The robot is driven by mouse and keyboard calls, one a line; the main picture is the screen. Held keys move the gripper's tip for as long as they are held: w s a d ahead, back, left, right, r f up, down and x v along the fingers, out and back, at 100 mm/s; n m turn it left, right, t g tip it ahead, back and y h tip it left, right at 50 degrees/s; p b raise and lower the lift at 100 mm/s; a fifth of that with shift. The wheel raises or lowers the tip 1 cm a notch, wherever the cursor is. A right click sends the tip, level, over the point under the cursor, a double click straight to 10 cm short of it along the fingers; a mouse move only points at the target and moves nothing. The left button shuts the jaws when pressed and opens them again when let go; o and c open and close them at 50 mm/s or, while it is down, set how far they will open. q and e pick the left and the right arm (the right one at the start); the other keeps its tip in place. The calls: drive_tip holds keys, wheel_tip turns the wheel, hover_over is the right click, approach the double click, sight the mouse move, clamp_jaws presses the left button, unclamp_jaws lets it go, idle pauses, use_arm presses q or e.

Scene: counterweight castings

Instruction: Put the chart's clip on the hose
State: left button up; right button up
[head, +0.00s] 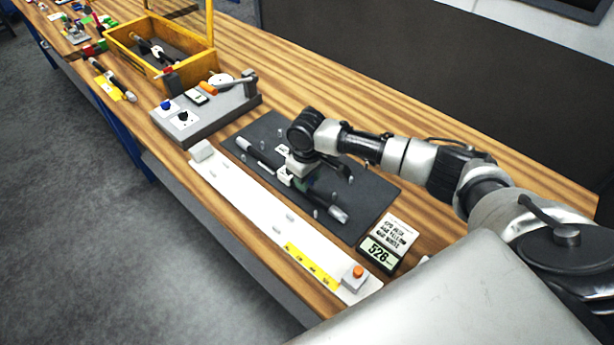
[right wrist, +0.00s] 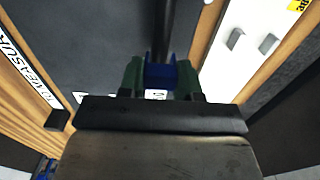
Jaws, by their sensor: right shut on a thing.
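A dark hose with pale grey ends (head: 338,213) lies across a dark board (head: 365,190) with several small pegs. It also shows as a dark rod (right wrist: 164,25) in the right wrist view. My right gripper (head: 297,172) is low over the middle of the hose. In the right wrist view my right gripper (right wrist: 160,78), with green fingers, is shut on a blue clip (right wrist: 160,70). The clip is at the hose's line; I cannot tell whether it is around it. A small chart card (head: 396,232) with black print stands by the board. My left gripper is not in view.
A display reading 526 (head: 380,253) is beside the card. A long white strip (head: 240,203) with a yellow label and an orange button runs along the front edge. A grey fixture (head: 190,135) and a yellow crate (head: 122,44) stand farther left.

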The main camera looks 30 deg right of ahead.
drive_tip(key=shift+r, duration=0.1)
idle(0.3)
drive_tip(key=shift+p, duration=0.45)
drive_tip(key=shift+p, duration=0.45)
drive_tip(key=shift+f+b, duration=0.45)
drive_tip(key=shift+f, duration=0.95)
idle(1.0)
drive_tip(key=o, duration=0.8)
